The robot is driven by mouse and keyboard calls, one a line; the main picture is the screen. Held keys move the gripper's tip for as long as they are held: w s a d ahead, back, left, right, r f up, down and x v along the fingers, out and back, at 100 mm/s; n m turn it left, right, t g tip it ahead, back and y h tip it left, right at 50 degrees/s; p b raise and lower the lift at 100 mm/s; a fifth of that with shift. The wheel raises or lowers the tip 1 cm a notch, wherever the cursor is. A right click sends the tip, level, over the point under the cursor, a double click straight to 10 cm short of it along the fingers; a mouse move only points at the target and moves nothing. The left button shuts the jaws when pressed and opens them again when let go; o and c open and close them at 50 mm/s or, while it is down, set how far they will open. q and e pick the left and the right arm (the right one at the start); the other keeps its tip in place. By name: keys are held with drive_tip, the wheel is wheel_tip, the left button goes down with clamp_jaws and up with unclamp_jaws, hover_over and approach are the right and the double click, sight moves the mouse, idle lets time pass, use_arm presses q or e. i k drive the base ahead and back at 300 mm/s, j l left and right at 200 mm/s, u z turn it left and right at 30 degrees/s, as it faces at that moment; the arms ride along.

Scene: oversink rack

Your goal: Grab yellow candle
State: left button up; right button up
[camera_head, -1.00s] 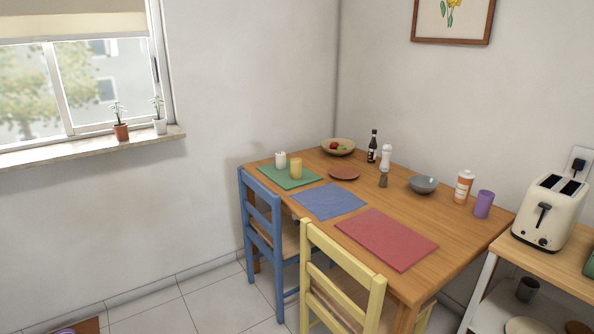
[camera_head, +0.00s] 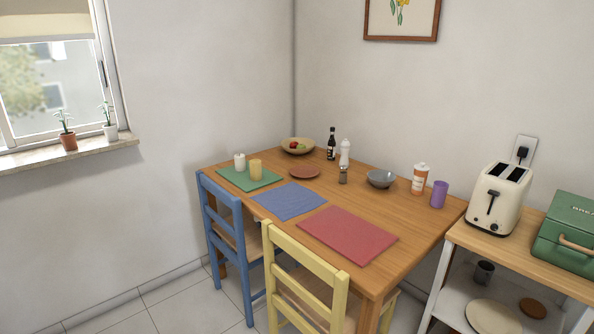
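The yellow candle (camera_head: 256,170) stands upright on the green placemat (camera_head: 236,180) at the far left part of the wooden table (camera_head: 398,217). A white candle (camera_head: 239,161) stands just left of it on the same mat. Neither of my grippers shows in the head view.
A blue chair (camera_head: 207,187) and a yellow chair (camera_head: 303,262) stand along the table's near side. A reddish plate (camera_head: 304,172), a fruit bowl (camera_head: 298,146), a dark bottle (camera_head: 331,144) and a grey bowl (camera_head: 381,179) are on the table. A toaster (camera_head: 497,200) stands on a side shelf at right.

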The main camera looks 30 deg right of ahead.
sight(255, 165)
drive_tip(key=i+z, duration=0.2)
drive_tip(key=z, duration=1)
drive_tip(key=i+j+z, duration=0.15)
drive_tip(key=j+z, duration=0.25)
drive_tip(key=i+j+z, duration=0.1)
drive_tip(key=z, duration=0.3)
drive_tip(key=i+j+z, duration=0.1)
drive_tip(key=j+z, duration=0.35)
drive_tip(key=j, duration=0.35)
drive_tip(key=j+z, duration=0.2)
drive_tip(key=j, duration=1.3)
